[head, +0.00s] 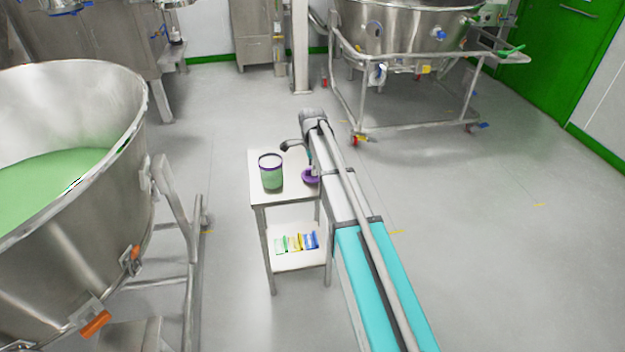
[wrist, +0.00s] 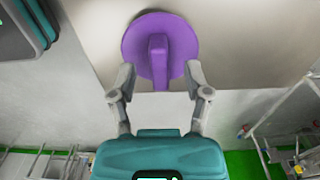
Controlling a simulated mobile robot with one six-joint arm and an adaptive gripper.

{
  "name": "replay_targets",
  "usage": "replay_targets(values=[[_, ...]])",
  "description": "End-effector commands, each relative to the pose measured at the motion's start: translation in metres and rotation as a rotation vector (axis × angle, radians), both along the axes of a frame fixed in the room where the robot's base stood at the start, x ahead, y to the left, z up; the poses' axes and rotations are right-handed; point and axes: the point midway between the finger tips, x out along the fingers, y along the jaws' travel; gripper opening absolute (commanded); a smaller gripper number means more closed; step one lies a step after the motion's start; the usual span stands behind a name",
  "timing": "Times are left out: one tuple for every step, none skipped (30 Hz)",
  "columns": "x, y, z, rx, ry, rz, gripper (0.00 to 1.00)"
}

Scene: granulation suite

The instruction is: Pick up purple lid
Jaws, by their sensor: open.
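The purple lid (head: 311,176) lies flat on the top of a small white table (head: 262,195), near its right edge. In the wrist view the lid (wrist: 185,38) is a round disc with a raised bar handle (wrist: 158,62) across its middle. My gripper (wrist: 160,78) is open, with one finger on each side of the handle's near end. In the head view my arm hides much of my gripper and part of the table's right side.
A container with a purple rim and green contents (head: 271,172) stands on the table, left of the lid. The lower shelf (head: 300,262) holds several coloured packets. A large steel vessel (head: 70,210) with green powder stands at left. Another steel vessel (head: 400,30) on a wheeled frame stands behind. Floor at right is clear.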

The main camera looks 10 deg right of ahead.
Motion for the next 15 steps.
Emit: replay_targets(values=[[0.0, 0.0001, -0.0072, 0.0, 0.0, 0.0, 0.63], [0.0, 0.0001, -0.0088, 0.0, 0.0, 0.0, 0.63], [0.0, 0.0001, -0.0106, 0.0, 0.0, 0.0, 0.63], [0.0, 0.0001, -0.0117, 0.0, 0.0, 0.0, 0.63], [0.0, 0.0001, -0.0126, 0.0, 0.0, 0.0, 0.63], [0.0, 0.0001, -0.0135, 0.0, 0.0, 0.0, 0.63], [0.0, 0.0002, -0.0139, 0.0, 0.0, 0.0, 0.63], [0.0, 0.0002, -0.0142, 0.0, 0.0, 0.0, 0.63], [0.0, 0.0002, -0.0143, 0.0, 0.0, 0.0, 0.63], [0.0, 0.0002, -0.0143, 0.0, 0.0, 0.0, 0.63], [0.0, 0.0002, -0.0142, 0.0, 0.0, 0.0, 0.63], [0.0, 0.0002, -0.014, 0.0, 0.0, 0.0, 0.63], [0.0, 0.0002, -0.0139, 0.0, 0.0, 0.0, 0.63], [0.0, 0.0002, -0.0138, 0.0, 0.0, 0.0, 0.63], [0.0, 0.0002, -0.0137, 0.0, 0.0, 0.0, 0.63]])
